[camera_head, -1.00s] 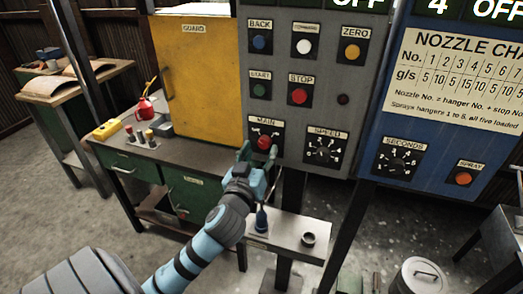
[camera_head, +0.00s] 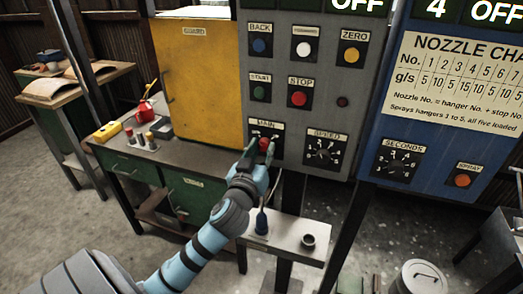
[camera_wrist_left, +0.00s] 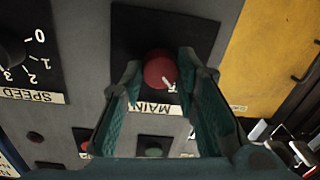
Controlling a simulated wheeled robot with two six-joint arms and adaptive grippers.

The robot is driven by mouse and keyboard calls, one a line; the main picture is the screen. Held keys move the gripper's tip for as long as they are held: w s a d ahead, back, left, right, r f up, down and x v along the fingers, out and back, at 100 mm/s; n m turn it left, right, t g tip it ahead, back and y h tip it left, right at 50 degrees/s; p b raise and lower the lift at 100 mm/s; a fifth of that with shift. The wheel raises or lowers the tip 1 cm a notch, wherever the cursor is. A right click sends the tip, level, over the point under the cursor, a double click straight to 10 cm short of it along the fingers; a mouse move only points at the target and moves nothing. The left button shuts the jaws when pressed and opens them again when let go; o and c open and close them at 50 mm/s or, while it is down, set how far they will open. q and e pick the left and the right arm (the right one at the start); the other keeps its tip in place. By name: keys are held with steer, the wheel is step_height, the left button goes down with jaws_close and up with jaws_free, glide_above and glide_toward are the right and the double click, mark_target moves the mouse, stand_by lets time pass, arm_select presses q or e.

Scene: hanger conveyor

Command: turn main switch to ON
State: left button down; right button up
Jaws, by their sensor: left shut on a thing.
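The main switch is a red knob (camera_head: 264,145) on a black plate under the MAIN label on the grey panel (camera_head: 308,190). It also shows in the left wrist view as a red knob (camera_wrist_left: 160,70) with a white pointer mark. My left gripper (camera_head: 260,152) is at the knob, its two teal fingers on either side of it and shut on it. In the left wrist view the gripper (camera_wrist_left: 158,88) has its fingertips at the knob's sides. The fingers hide part of the plate, so the switch's position markings are hard to read. My right gripper is not in view.
The SPEED dial (camera_head: 325,150) sits right beside the main switch. START (camera_head: 260,90) and STOP (camera_head: 298,98) buttons are above. A small shelf (camera_head: 285,240) with a bottle and cup stands below. The yellow guard cabinet (camera_head: 195,80) is to the left.

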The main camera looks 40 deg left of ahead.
arm_select(q)
steer(key=shift+m, duration=0.3)
steer(key=m+p, duration=0.2)
steer(key=m, duration=0.1)
steer(key=m+p, duration=0.1)
steer(key=m, duration=0.3)
steer(key=shift+m+p, duration=0.3)
steer(key=m+p, duration=0.2)
steer(key=m, duration=0.3)
steer(key=shift+m+t, duration=0.3)
steer(key=shift+t, duration=0.1)
steer(key=m+p, duration=0.1)
steer(key=m, duration=0.3)
steer(key=shift+a+f+h, duration=0.1)
steer(key=shift+f+h, duration=0.05)
steer(key=shift+h, duration=0.25)
steer(key=shift+m, duration=0.3)
steer(key=c, duration=1.2)
jaws_free()
steer(key=shift+s, duration=0.1)
